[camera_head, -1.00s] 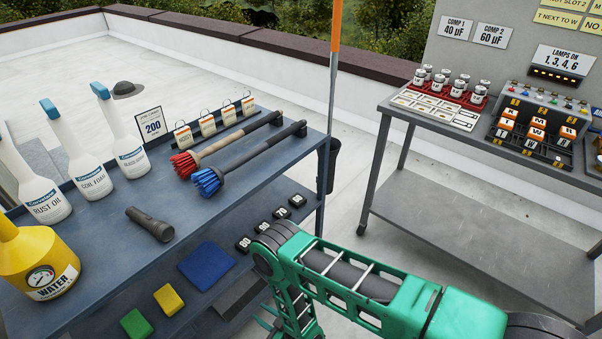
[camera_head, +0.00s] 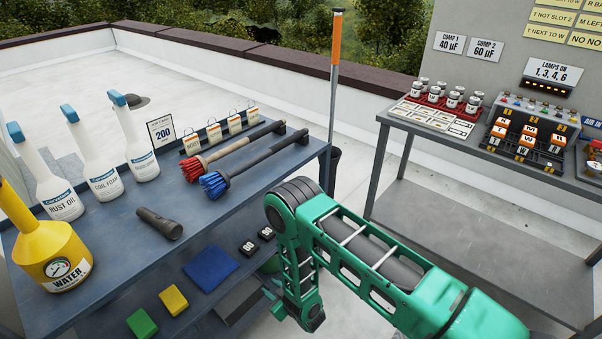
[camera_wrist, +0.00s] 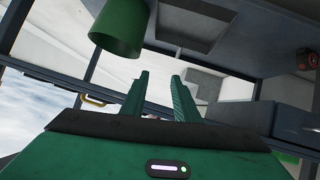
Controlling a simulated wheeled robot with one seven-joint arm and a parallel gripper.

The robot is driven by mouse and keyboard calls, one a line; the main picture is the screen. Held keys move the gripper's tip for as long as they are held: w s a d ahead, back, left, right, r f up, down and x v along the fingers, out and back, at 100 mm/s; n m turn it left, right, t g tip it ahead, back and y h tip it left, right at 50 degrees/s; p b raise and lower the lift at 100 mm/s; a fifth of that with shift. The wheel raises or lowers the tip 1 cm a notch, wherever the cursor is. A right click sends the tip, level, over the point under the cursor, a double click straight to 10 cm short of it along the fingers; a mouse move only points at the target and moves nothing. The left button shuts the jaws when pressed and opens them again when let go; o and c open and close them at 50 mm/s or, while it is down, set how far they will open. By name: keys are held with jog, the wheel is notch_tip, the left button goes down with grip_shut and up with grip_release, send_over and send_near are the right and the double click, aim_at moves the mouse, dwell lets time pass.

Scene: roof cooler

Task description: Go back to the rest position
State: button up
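My green arm (camera_head: 370,255) bends beside the right end of the blue shelf unit, with its forearm pointing down. In the wrist view my gripper (camera_wrist: 160,75) has its two green fingers apart, with nothing seen between them. In the head view the fingers are mostly hidden by the forearm and the shelf edge. A green cylindrical container (camera_wrist: 118,35) hangs or stands near the fingers in the wrist view, not touching them.
The blue shelf (camera_head: 130,265) at left holds spray bottles (camera_head: 100,170), a yellow watering can (camera_head: 50,250), a flashlight (camera_head: 160,223) and two brushes (camera_head: 240,172). A grey workbench (camera_head: 480,220) stands at right. Roof floor lies open between them.

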jog(key=w+d+r+m+h, duration=0.4)
jog(key=w+d+r+h, duration=0.1)
jog(key=w+d+r, duration=1.1)
jog(key=s+d+r+m+g+h, duration=0.1)
jog(key=s+d+r+m+h, duration=0.15)
jog(key=d+r, duration=0.75)
jog(key=s+d+r+m+g+h, duration=0.2)
jog(key=s+d+r, duration=0.1)
jog(key=d+r, duration=0.7)
jog(key=s+d+r+m+g, duration=0.35)
jog(key=s+d+r, duration=0.75)
jog(key=s+d, duration=0.4)
jog(key=s+r+m+g+y, duration=0.1)
jog(key=s+r+m, duration=0.1)
jog(key=s, duration=1.1)
jog(key=s+r+m+g+y, duration=0.1)
jog(key=s+r, duration=0.4)
jog(key=s, duration=0.7)
jog(key=shift+s+d+m, duration=0.25)
jog(key=shift+s+m, duration=0.15)
jog(key=shift+m, duration=0.4)
